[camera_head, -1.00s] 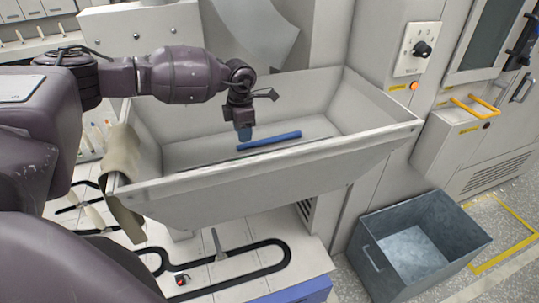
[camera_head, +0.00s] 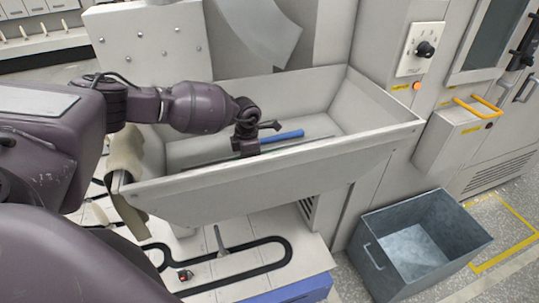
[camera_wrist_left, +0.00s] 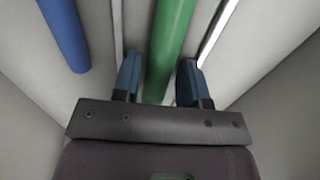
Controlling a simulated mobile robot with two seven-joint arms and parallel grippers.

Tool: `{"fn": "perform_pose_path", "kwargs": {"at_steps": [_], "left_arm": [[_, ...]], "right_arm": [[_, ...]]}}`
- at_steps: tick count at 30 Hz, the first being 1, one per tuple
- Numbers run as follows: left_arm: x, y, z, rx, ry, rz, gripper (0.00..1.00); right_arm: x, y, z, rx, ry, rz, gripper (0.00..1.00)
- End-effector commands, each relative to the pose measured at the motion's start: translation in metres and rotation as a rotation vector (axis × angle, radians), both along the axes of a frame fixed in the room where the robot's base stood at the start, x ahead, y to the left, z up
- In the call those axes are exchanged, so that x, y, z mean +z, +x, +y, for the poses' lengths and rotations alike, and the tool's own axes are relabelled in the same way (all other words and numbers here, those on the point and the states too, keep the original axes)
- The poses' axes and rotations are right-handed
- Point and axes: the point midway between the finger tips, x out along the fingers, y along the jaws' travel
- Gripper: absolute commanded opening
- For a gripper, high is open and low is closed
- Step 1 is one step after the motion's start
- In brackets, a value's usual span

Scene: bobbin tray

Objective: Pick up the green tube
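The green tube (camera_wrist_left: 170,40) shows in the left wrist view, running lengthwise between the two blue fingers of my left gripper (camera_wrist_left: 159,80). The fingers stand open on either side of it, with a gap on the left; whether the right finger touches it I cannot tell. In the head view my left gripper (camera_head: 246,146) is low inside the grey tray (camera_head: 290,161), and the tray's front wall hides the green tube. A blue tube (camera_head: 284,137) lies in the tray just right of the gripper; it also shows at left in the wrist view (camera_wrist_left: 66,32). My right gripper is not in view.
The tray has sloping walls, and a cloth (camera_head: 126,165) hangs over its left end. A thin pale strip (camera_wrist_left: 217,35) runs beside the green tube. An open grey bin (camera_head: 388,224) stands on the floor at lower right.

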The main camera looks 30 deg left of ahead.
Motion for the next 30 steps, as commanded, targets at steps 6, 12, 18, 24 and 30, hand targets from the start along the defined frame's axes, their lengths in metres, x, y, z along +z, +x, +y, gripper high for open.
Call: {"fn": "perform_pose_path", "kwargs": {"at_steps": [6,12,18,24,30], "left_arm": [[0.000,0.000,0.000,0.000,0.001,-0.001,0.35],[0.000,0.000,0.000,0.001,0.001,-0.001,0.05],[0.000,0.000,0.000,0.001,0.001,-0.001,0.04],[0.013,0.001,0.000,0.001,0.000,-0.001,0.04],[0.052,0.001,0.001,0.001,0.001,-0.005,0.04]], "right_arm": [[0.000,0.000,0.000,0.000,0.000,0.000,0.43],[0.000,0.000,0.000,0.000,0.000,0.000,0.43],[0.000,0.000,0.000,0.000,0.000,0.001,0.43],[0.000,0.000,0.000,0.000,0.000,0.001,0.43],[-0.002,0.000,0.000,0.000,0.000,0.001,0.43]]}}
